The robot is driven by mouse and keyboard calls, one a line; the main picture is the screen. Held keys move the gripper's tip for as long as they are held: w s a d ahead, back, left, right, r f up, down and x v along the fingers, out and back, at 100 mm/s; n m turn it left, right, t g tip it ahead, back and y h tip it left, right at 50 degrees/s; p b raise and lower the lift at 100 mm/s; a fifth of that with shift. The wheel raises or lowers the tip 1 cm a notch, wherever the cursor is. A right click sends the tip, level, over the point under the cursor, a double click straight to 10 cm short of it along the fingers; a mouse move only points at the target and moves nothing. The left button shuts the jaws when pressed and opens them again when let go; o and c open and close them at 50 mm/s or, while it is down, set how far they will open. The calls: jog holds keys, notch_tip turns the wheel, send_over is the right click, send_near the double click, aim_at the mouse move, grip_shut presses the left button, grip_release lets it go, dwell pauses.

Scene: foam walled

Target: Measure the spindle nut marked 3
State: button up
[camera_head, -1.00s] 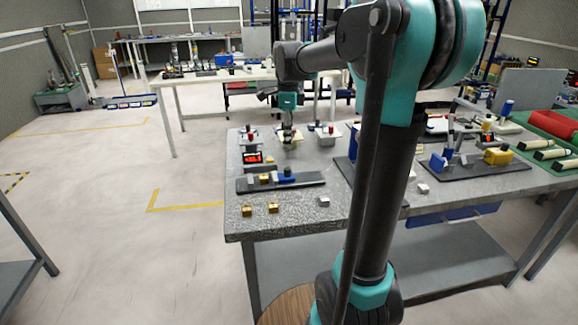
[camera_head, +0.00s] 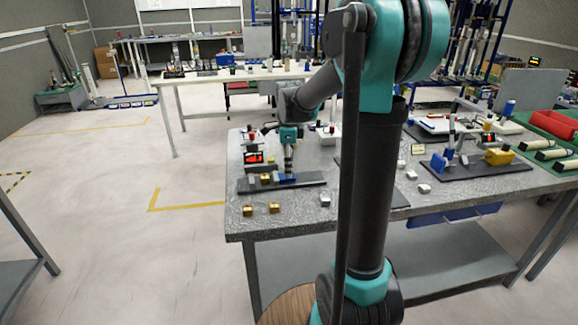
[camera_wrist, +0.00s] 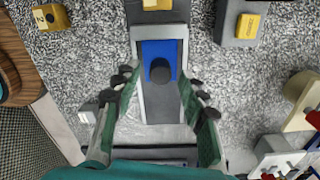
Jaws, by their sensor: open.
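My gripper (camera_head: 288,172) hangs over a dark gauge fixture (camera_head: 310,180) near the table's left end. In the wrist view its two green fingers (camera_wrist: 160,105) are apart, on either side of the fixture's blue slider (camera_wrist: 159,50) with a black knob. Nothing is between the fingertips except the view of that slider below. A brass nut (camera_head: 265,179) sits on the fixture left of the slider; it is cut off at the top of the wrist view (camera_wrist: 155,4), its mark unreadable.
A red-lit display (camera_head: 253,157) stands behind the fixture. Brass nuts (camera_head: 247,210) and a silver block (camera_head: 325,199) lie in front. In the wrist view a dark block with a yellow piece (camera_wrist: 247,26) stands beside the fixture. White holders with red knobs (camera_head: 328,133) stand farther back.

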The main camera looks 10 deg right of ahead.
aim_at(278, 177)
jog(key=c, duration=1)
jog(key=shift+o, duration=0.2)
jog(key=shift+a, duration=1.9)
jog(key=o, duration=1)
jog(key=shift+c, duration=0.2)
notch_tip(278, 177, up, 12)
